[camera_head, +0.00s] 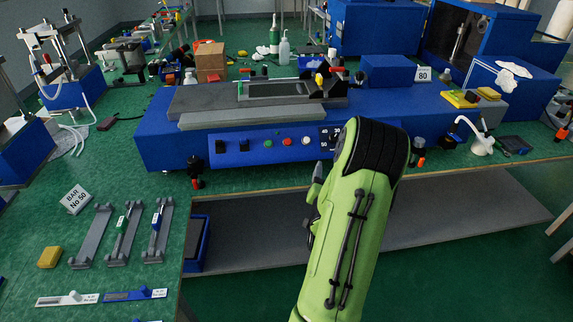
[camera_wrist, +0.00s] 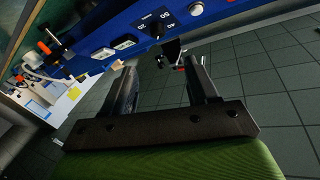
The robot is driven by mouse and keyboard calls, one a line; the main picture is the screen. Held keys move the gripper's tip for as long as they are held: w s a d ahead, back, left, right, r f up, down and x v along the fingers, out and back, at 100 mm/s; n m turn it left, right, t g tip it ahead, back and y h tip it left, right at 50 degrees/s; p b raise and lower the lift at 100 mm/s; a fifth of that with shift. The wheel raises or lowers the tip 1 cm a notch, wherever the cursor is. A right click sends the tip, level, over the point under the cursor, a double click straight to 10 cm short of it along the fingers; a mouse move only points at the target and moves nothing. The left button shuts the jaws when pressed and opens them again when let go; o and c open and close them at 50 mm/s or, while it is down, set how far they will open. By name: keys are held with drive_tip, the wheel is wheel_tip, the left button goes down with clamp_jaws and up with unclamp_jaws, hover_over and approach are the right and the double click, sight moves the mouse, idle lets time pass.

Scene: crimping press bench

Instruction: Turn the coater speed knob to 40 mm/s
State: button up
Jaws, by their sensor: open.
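The coater (camera_head: 260,120) is a long blue machine on the green bench, with a control panel on its front. The black dial plate (camera_head: 325,134) of the speed knob shows white numbers at the panel's right; my arm covers part of it. My gripper (camera_wrist: 160,64) is open and empty, apart from the panel.
A white button (camera_head: 306,140), a red button (camera_head: 287,141) and a green button (camera_head: 268,143) sit left of the dial. A grey shelf (camera_head: 450,215) lies below the bench edge. Coating bars (camera_head: 125,235) lie at left.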

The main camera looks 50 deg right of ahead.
sight(334, 138)
drive_tip(key=p+x, duration=0.3)
drive_tip(key=x, duration=0.2)
drive_tip(key=p+x, duration=0.3)
drive_tip(key=x, duration=0.2)
drive_tip(key=p+x, duration=0.4)
drive_tip(key=x, duration=0.1)
drive_tip(key=shift+d, duration=0.5)
drive_tip(key=shift+s, duration=0.1)
drive_tip(key=shift+c, duration=0.3)
drive_tip(key=c, duration=1)
drive_tip(key=shift+n+p, duration=0.3)
drive_tip(key=shift+p, duration=0.2)
